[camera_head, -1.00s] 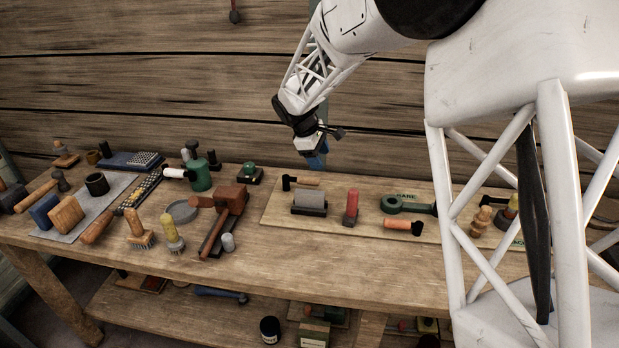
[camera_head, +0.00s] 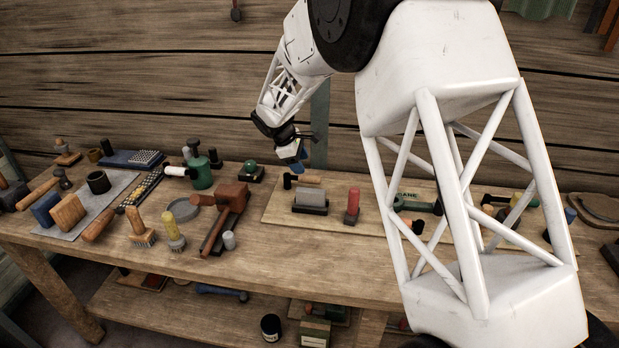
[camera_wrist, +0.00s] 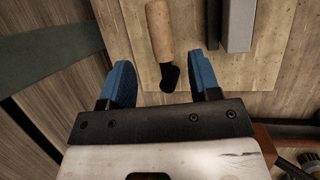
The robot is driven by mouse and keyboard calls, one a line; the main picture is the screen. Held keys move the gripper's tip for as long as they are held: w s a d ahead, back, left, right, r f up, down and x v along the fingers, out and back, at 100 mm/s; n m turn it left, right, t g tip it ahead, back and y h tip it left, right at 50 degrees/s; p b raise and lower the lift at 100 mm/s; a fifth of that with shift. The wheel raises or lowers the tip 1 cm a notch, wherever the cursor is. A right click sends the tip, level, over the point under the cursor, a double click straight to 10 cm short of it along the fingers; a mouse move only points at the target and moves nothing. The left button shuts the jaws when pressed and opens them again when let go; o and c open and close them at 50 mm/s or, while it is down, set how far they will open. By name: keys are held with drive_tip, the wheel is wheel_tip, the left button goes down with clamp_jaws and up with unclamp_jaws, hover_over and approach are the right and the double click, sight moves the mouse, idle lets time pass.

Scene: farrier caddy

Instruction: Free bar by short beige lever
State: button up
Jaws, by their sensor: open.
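My gripper (camera_head: 293,160) is open and empty, above the back left corner of the pale board, with its blue fingers pointing down. In the wrist view, a short tool with a beige handle (camera_wrist: 158,30) and a black head (camera_wrist: 169,77) lies in the gap seen between the fingers (camera_wrist: 162,80), below them. In the head view, this tool (camera_head: 307,180) lies behind a grey block (camera_head: 311,196) on a dark base. In the wrist view, the grey block (camera_wrist: 239,22) shows as a long bar at the right. I cannot tell whether anything holds it.
The pale board (camera_head: 275,212) also carries a red upright piece (camera_head: 353,202) and a green ring tool (camera_head: 418,205), partly behind my arm.

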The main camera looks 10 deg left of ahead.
sight(309, 176)
drive_tip(key=shift+x, duration=3.8)
drive_tip(key=shift+c, duration=0.5)
clamp_jaws()
